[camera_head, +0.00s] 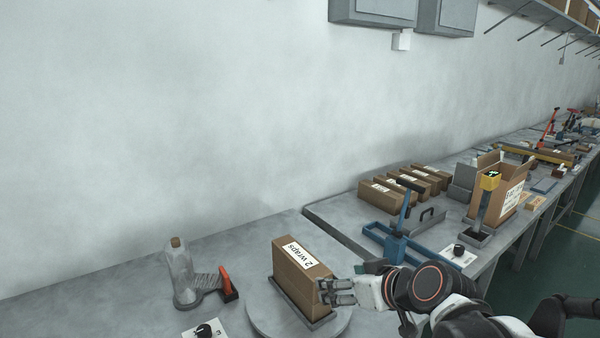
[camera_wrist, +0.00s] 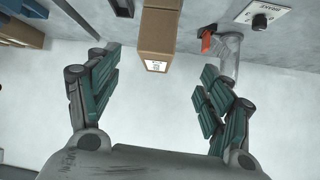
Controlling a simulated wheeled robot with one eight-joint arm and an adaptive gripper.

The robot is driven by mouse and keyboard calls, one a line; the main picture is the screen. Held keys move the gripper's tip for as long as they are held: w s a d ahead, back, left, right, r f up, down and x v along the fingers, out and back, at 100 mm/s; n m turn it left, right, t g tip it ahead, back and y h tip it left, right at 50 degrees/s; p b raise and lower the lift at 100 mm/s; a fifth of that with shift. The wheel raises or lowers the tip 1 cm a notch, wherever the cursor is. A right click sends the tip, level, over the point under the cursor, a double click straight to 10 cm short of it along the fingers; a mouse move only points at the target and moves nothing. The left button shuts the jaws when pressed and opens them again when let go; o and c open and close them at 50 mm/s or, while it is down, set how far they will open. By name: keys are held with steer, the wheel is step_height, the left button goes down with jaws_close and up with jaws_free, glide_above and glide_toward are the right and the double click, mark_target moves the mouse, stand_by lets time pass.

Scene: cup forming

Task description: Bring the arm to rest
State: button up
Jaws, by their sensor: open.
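My gripper (camera_head: 340,291) is at the lower middle of the head view, just right of a brown box labelled "2 wraps" (camera_head: 290,275). The box stands upright in a dark tray on a round grey turntable (camera_head: 264,322). In the wrist view my gripper (camera_wrist: 157,90) has its green-padded fingers wide apart with nothing between them. The box (camera_wrist: 158,38) shows beyond the fingertips, at the top middle, apart from them. In the head view part of the box's right side is hidden behind the fingers.
A clear bottle (camera_head: 181,272) stands left of the turntable beside a red-handled tool (camera_head: 226,284). A knob panel (camera_head: 205,331) lies in front. A wall rises behind the bench.

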steer(key=s+d+m+g+h, duration=0.1)
steer(key=s+d+m+h, duration=0.1)
steer(key=s+d, duration=0.3)
steer(key=s+d+m+g+h, duration=0.1)
steer(key=s+d+m+h, duration=0.2)
steer(key=s, duration=0.7)
steer(key=shift+s+d+f+g, duration=0.15)
steer(key=shift+d+f+g, duration=0.15)
steer(key=shift+d, duration=0.9)
